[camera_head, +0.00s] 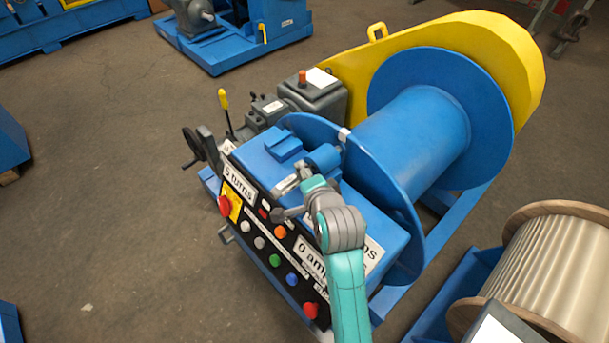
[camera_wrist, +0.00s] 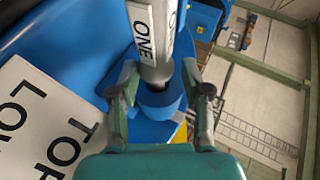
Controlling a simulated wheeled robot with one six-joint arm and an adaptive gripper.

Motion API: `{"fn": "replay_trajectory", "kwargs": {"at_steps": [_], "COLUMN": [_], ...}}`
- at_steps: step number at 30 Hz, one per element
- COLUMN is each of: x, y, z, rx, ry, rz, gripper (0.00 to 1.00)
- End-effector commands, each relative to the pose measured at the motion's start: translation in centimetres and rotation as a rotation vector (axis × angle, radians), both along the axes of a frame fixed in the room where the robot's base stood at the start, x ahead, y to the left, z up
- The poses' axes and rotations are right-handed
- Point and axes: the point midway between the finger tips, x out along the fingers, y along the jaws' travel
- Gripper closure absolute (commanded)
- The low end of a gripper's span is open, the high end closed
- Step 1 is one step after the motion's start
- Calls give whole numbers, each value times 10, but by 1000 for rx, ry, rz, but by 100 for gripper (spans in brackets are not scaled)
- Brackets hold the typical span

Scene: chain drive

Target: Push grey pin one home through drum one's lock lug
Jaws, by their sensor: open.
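My gripper (camera_wrist: 160,95) is open, with one grey finger on each side of a blue cylindrical lug (camera_wrist: 157,104) in the wrist view. A grey pin (camera_wrist: 157,72) with a white plate reading ONE stands in line with the lug's end, between and beyond the fingers. I cannot tell how deep the pin sits in the lug, or whether a finger touches it. In the head view the blue drum (camera_head: 415,128) is on the winch.
A control panel (camera_head: 270,240) with coloured buttons faces front left. A yellow guard (camera_head: 440,45) stands behind the drum. A handwheel (camera_head: 196,147) and yellow-tipped lever (camera_head: 224,100) are at left. A pale rope reel (camera_head: 555,265) is at lower right.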

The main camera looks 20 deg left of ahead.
Motion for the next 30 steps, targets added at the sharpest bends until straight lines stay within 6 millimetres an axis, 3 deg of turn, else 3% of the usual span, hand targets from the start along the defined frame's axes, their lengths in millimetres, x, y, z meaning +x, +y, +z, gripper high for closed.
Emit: {"fn": "replay_trajectory", "kwargs": {"at_steps": [5,12,14,16,17,18,30], "x": [0,-15,-23,-32,-37,-42,-78], "y": [-6,-20,-27,-35,-39,-44,-70], "z": [-9,2,9,18,21,26,52], "rx": [-16,-16,-13,-11,-10,-9,-2], "ry": [13,10,7,3,3,2,2], "rz": [-8,-9,-10,-11,-11,-11,-1], "gripper": [33,33,44,48,47,33,33]}}
